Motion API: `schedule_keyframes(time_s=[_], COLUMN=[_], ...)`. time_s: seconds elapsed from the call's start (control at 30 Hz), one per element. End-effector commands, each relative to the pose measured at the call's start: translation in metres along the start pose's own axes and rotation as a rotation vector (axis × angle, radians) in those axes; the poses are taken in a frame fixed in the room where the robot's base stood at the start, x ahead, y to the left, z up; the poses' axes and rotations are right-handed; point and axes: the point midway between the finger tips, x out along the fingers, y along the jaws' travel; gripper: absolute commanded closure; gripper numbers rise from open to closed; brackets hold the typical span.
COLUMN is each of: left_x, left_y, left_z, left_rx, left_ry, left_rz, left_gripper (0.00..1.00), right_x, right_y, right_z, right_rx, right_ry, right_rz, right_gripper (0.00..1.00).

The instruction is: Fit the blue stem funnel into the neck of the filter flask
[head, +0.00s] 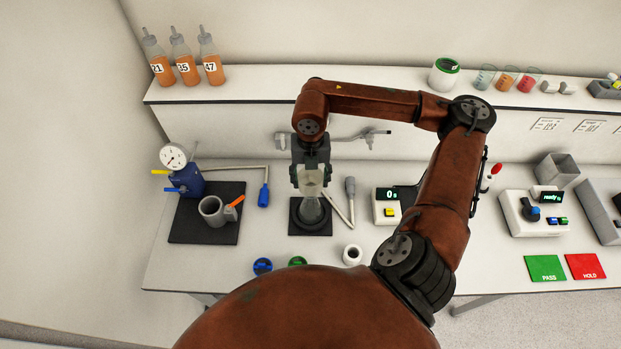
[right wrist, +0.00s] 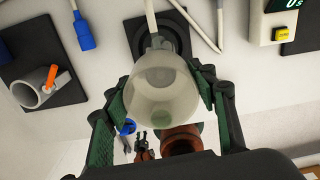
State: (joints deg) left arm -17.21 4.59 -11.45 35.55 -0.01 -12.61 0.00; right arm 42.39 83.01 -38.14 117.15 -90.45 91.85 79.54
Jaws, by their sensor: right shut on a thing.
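A pale translucent funnel (head: 311,183) is upright in my right gripper (head: 311,173), whose fingers are shut on its cup. In the right wrist view the funnel (right wrist: 162,88) sits between both green finger pads; its stem and the stem's colour are hidden. The clear filter flask (head: 310,212) stands on a black square pad (head: 323,228) directly below the funnel. I cannot tell whether the stem is inside the flask neck or above it. Small dark prongs at the bottom of the right wrist view seem to be my left gripper (right wrist: 143,135), too small to read.
A blue ring-like piece (head: 263,266), a green one (head: 298,261) and a white ring (head: 352,255) lie near the front edge. A scale (head: 387,212) stands right. Hoses lie beside the flask.

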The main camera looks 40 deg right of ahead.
Motion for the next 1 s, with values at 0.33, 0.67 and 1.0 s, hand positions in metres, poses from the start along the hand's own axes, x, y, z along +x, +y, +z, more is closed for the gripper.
schedule_keyframes(time_s=[0.33, 0.67, 1.0], left_x=[0.0043, 0.0042, 0.0042], left_y=[0.0002, 0.0003, -0.0012], left_z=[0.0008, 0.0008, 0.0021], left_rx=[0.000, 0.000, 0.000], left_ry=[-0.001, -0.001, -0.002], left_rz=[0.000, 0.000, -0.001], left_gripper=[0.60, 0.60, 0.60], right_x=[0.0049, 0.0048, 0.0022], right_y=[0.0002, 0.0001, 0.0001], right_z=[0.0000, 0.0000, 0.0003], right_rx=[0.000, 0.000, 0.000], right_ry=[0.000, 0.000, -0.001], right_rz=[0.000, 0.000, 0.000], right_gripper=[0.73, 0.28, 0.27])
